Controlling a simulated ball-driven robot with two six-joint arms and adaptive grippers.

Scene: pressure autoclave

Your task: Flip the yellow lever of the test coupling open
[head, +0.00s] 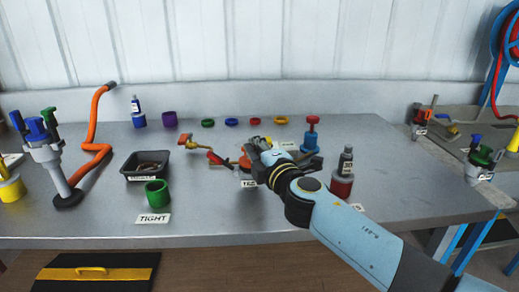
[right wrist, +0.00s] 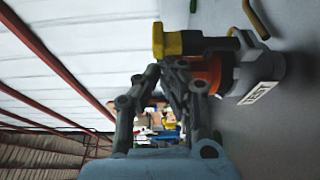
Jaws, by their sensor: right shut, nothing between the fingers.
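The test coupling shows best in the right wrist view, with a grey body (right wrist: 262,68), an orange part (right wrist: 208,72) and a label reading TEST. Its lever has a yellow end (right wrist: 170,42) on a dark stem. In the head view the coupling (head: 245,163) is partly hidden behind my right gripper (head: 258,146). My right gripper is shut and empty. In the right wrist view its fingertips (right wrist: 173,64) are close to the yellow lever end; I cannot tell whether they touch it. My left gripper is not in view.
A red-handled hose piece (head: 218,158) lies left of the coupling. A black tray (head: 129,172) and a green cup (head: 157,193) are at left. The table front is mostly clear.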

